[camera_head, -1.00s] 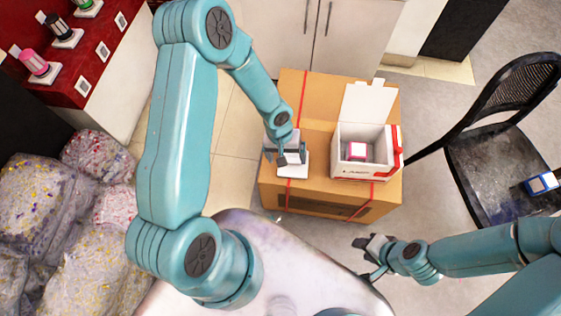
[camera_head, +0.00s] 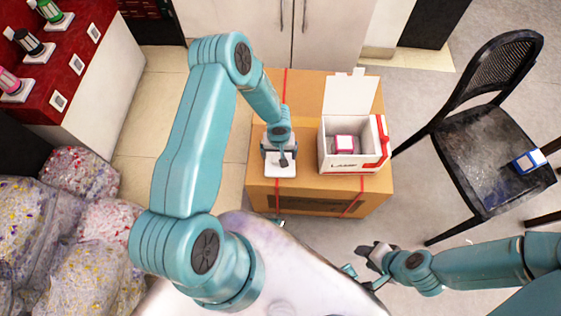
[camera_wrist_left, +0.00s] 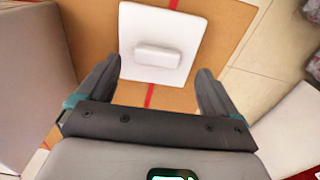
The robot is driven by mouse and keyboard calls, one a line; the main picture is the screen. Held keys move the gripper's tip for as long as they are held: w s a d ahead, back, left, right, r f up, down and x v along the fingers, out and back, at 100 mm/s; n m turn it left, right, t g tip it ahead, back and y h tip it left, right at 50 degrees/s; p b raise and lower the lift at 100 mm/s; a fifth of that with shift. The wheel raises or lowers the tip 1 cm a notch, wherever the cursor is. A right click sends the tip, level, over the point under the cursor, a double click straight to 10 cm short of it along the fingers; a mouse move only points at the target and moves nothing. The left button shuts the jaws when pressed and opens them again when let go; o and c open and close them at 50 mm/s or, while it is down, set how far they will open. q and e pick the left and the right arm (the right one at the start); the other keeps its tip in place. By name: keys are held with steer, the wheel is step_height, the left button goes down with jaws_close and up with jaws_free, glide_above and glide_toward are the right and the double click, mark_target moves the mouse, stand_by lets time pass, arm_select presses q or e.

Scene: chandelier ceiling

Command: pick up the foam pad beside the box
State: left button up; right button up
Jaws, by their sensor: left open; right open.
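The foam pad (camera_head: 281,169) is a white square slab lying flat on the cardboard carton, to the left of the white box (camera_head: 340,160). In the left wrist view the pad (camera_wrist_left: 160,72) has a small raised white block in its middle. My left gripper (camera_head: 280,157) is over the pad and partly hides it in the head view. In the left wrist view its open fingers (camera_wrist_left: 158,78) are apart on either side of the pad's near part, with nothing held. My right gripper (camera_head: 364,264) is open and empty, low in front of the carton.
The white box has its lid up and a pink-and-white item (camera_head: 345,144) inside. Both rest on the large cardboard carton (camera_head: 305,197) with red straps. A black chair (camera_head: 492,150) stands at right, speckled bags (camera_head: 75,225) at left, cabinets (camera_head: 330,40) behind.

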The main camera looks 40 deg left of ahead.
mark_target(280, 157)
arm_select(q)
step_height(280, 157, down, 4)
steer(key=shift+w+d+r, duration=0.1)
steer(key=shift+r, duration=0.1)
steer(key=c, duration=1.1)
steer(key=shift+r, duration=0.15)
